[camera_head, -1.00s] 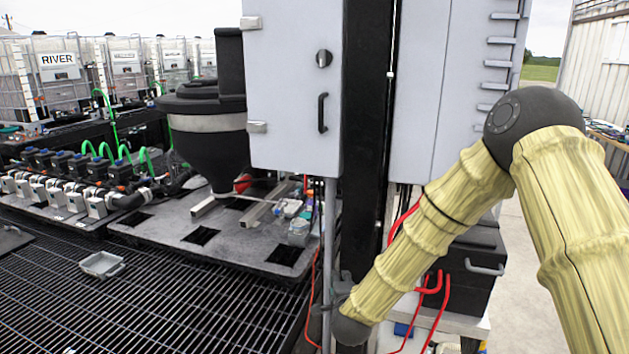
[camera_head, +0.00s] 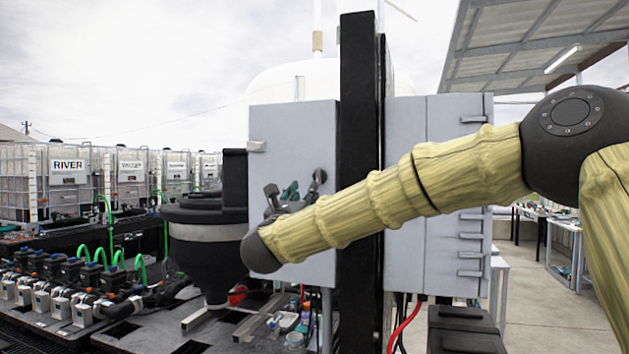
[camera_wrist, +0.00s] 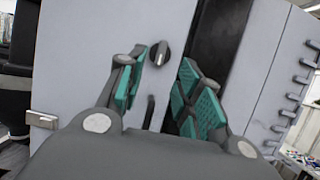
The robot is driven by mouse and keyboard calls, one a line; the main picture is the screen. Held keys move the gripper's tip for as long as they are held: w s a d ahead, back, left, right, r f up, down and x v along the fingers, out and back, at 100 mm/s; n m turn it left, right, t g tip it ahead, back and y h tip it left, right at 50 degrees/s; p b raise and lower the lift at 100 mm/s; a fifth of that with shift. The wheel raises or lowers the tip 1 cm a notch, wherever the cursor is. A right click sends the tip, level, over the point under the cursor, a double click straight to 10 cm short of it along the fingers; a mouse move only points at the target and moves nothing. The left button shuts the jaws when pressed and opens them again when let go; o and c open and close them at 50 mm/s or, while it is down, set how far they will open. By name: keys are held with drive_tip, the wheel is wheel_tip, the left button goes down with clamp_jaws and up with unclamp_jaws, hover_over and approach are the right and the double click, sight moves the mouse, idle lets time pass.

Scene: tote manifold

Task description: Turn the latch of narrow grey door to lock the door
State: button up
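The narrow grey door (camera_head: 290,130) is the front of a grey cabinet left of a black post. It also shows in the wrist view (camera_wrist: 90,50), where it looks closed and tilted. Its round dark latch knob (camera_wrist: 159,54) with a pale bar sits near the right edge. A dark handle (camera_wrist: 149,111) shows below the knob, partly hidden by my gripper. My gripper (camera_wrist: 158,82) is open, with teal-padded fingers apart and nothing between them. In the wrist view the knob appears just beyond and between the fingertips. In the head view my gripper (camera_head: 300,188) is in front of the door, and the arm hides the handle.
A black post (camera_head: 361,90) stands right of the door. Another grey cabinet (camera_head: 405,120) with several hinges is beyond it. A black hopper (camera_head: 207,250) stands at left. A hinge (camera_wrist: 41,120) juts from the door's left edge.

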sight(318, 176)
drive_tip(key=p+x, duration=0.3)
drive_tip(key=x, duration=0.5)
drive_tip(key=shift+s+d, duration=0.1)
drive_tip(key=shift+d, duration=0.05)
drive_tip(key=shift+p+x, duration=0.5)
drive_tip(key=shift+x, duration=0.4)
drive_tip(key=shift+f, duration=0.1)
drive_tip(key=shift+c, duration=0.4)
clamp_jaws()
drive_tip(key=shift+d, duration=0.1)
